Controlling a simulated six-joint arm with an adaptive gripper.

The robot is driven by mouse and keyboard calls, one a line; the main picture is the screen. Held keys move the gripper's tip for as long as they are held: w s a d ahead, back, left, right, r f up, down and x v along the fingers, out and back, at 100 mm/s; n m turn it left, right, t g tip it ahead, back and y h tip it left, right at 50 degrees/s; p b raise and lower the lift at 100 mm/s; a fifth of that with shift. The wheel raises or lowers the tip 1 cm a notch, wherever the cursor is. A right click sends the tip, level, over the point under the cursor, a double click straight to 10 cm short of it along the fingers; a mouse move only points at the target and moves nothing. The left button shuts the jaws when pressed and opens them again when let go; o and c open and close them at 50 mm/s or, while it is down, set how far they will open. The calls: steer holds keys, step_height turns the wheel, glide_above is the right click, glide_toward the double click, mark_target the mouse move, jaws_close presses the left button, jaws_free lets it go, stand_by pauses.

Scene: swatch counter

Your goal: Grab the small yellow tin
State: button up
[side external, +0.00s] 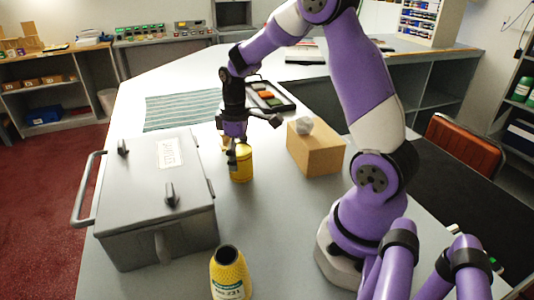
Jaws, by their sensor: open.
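A small yellow tin (241,167) stands upright on the grey counter, right of the grey lidded box. My gripper (236,150) points down at the tin, its fingers open at the tin's upper part. One finger overlaps the tin's top left in this view. I cannot tell whether the fingers touch the tin or sit around it.
A grey box (160,205) with handles stands close on the left. A cardboard box (315,152) with a pale crumpled ball (304,125) on it stands at the right. A striped cloth (180,109) and a dark swatch tray (285,104) lie behind. The counter in front of the tin is clear.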

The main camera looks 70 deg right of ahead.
mark_target(241, 166)
steer(key=f, duration=0.3)
steer(key=shift+s+f, duration=0.15)
steer(key=shift+s, duration=0.05)
steer(key=c, duration=1.1)
steer(key=shift+c, duration=0.3)
